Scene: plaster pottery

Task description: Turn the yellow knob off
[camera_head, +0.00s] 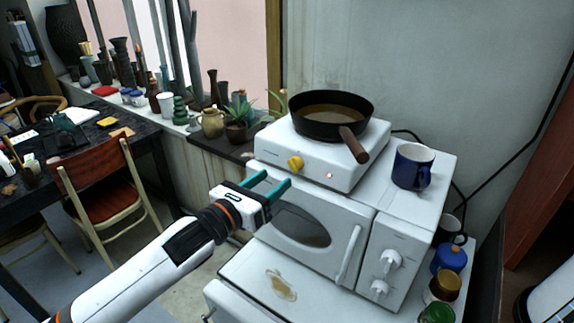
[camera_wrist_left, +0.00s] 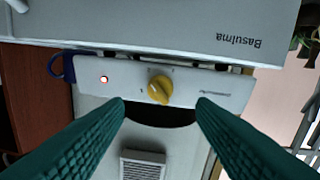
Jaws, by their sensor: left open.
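The yellow knob (camera_head: 295,162) is on the front of a small white hot plate (camera_head: 270,151). In the left wrist view the knob (camera_wrist_left: 160,89) sits near the middle, on the white panel (camera_wrist_left: 228,88) with a red light (camera_wrist_left: 104,79) to its left. Its grip ridge stands roughly upright, slightly tilted, in that view. My left gripper (camera_head: 278,176) is open and empty, with teal fingers pointing at the panel. In the left wrist view the knob shows between the fingertips (camera_wrist_left: 163,102), apparently untouched. My right gripper is not in view.
A black pan (camera_head: 330,115) with a brown handle rests on the hot plate. The hot plate stands on a white microwave (camera_head: 405,245) with a blue mug (camera_head: 412,168) to the right. Potted plants (camera_head: 237,125) stand to the left. Several cups are at the lower right.

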